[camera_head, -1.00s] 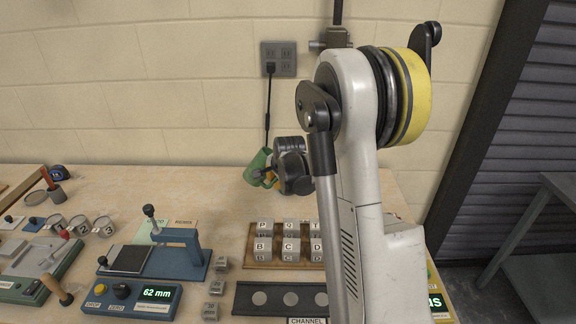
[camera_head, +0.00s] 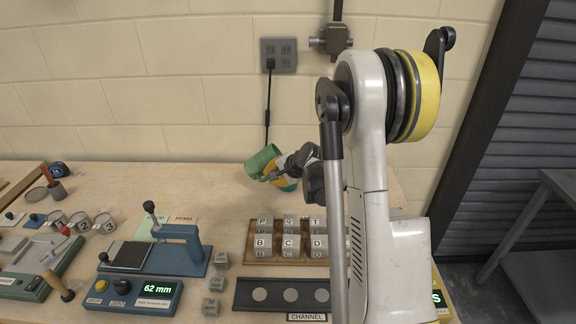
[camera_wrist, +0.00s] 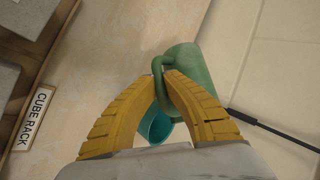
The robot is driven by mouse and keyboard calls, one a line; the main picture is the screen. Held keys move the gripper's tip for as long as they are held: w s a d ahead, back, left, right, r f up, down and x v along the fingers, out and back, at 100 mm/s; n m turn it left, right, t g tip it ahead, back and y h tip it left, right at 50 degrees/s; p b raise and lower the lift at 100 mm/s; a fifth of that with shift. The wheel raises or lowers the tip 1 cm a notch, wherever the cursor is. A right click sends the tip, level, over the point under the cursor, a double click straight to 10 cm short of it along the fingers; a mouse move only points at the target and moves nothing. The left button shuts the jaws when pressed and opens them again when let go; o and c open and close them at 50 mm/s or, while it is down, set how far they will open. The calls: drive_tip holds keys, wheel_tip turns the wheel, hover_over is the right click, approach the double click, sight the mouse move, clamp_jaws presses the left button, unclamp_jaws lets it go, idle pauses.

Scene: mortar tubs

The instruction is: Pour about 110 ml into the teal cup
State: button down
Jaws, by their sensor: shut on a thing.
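My gripper (camera_wrist: 165,85) is shut on the handle of a green jug (camera_wrist: 190,75). In the head view the green jug (camera_head: 261,162) is at the back of the bench near the wall, tilted, with my gripper (camera_head: 277,172) at its right. The teal cup (camera_wrist: 155,124) shows in the wrist view beyond my yellow fingers, partly hidden by them. In the head view I cannot make out the teal cup. The inside of the jug and any liquid are hidden.
A rack of lettered cubes (camera_head: 263,256) stands in front of the jug, with a channel gauge (camera_head: 243,292) nearer. A blue drop tester (camera_head: 178,250) is to the left. The wall outlet (camera_head: 279,55) and its cord are behind.

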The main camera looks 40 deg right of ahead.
sight(255, 169)
drive_tip(key=shift+w+a+r, duration=0.1)
drive_tip(key=shift+r, duration=0.25)
drive_tip(key=shift+w+a+r+t+y+p, duration=0.3)
drive_tip(key=shift+r+t+y+p, duration=0.2)
drive_tip(key=shift+p, duration=0.1)
drive_tip(key=shift+w+a+r+p, duration=0.35)
drive_tip(key=shift+r+p, duration=0.15)
drive_tip(key=shift+p, duration=0.15)
drive_tip(key=shift+r+p, duration=0.1)
drive_tip(key=shift+p, duration=0.2)
drive_tip(key=shift+r, duration=0.1)
drive_tip(key=shift+p, duration=1.05)
drive_tip(key=shift+s+a+y, duration=0.1)
drive_tip(key=shift+s+y, duration=0.05)
drive_tip(key=shift+y, duration=0.15)
drive_tip(key=shift+f, duration=0.55)
drive_tip(key=shift+s+f+y, duration=0.2)
drive_tip(key=shift+f+y, duration=0.15)
drive_tip(key=shift+y, duration=0.05)
